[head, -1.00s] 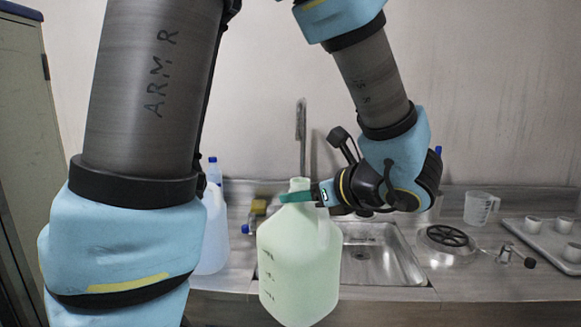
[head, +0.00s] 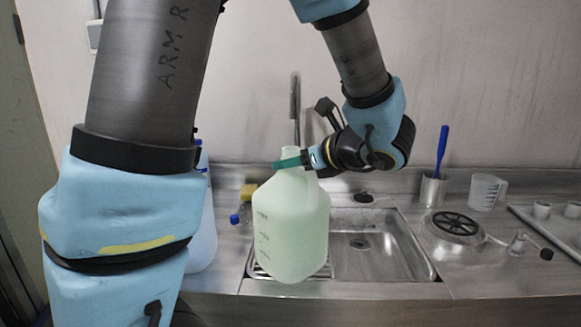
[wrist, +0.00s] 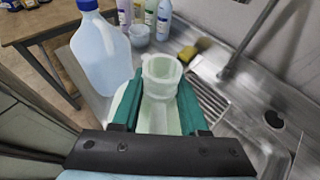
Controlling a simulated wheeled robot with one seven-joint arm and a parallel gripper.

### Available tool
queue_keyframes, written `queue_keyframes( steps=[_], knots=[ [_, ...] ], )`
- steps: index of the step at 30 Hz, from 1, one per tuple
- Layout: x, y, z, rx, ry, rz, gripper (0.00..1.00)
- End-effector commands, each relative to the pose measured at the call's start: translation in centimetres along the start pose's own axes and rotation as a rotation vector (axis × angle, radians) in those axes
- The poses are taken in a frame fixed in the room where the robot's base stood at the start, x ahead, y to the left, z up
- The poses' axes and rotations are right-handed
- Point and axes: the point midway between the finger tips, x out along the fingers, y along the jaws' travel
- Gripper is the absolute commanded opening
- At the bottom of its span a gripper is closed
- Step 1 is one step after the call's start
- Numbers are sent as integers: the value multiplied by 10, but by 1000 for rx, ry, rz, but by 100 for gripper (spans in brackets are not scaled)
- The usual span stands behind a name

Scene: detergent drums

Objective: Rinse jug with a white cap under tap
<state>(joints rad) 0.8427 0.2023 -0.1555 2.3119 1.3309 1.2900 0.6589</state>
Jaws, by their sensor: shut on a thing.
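My gripper (head: 291,161) is shut on the neck of a pale green translucent jug (head: 290,230), which hangs upright. In the wrist view the green fingers stand on both sides of the jug's whitish neck (wrist: 161,72). Its top looks like a round open mouth; I cannot make out a separate white cap. In the head view the jug overlaps the left front part of the steel sink (head: 405,250). The tap (head: 295,110) rises behind the jug, and its lower part is hidden. In the wrist view the tap (wrist: 252,40) is to the right of the jug.
A bluish jug with a blue cap (wrist: 97,52) stands on the counter at left, partly behind my arm in the head view. Several bottles and a yellow sponge (head: 249,190) are near it. A black-topped round device (head: 455,226), measuring jug (head: 487,191) and tray (head: 550,232) stand right.

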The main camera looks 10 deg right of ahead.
Motion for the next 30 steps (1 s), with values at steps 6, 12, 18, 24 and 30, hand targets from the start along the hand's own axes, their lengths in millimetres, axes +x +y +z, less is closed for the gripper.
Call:
queue_keyframes(
  steps=[6, 12, 18, 24, 30],
  knots=[
    [19, -17, 0, -2, -1, 2, 0],
    [36, -33, 1, -1, 0, 2, 0],
    [52, -49, 2, -2, 0, 2, 0],
    [68, -64, 6, 0, 0, 1, 0],
    [80, -78, 8, -1, 1, 1, 0]
  ],
)
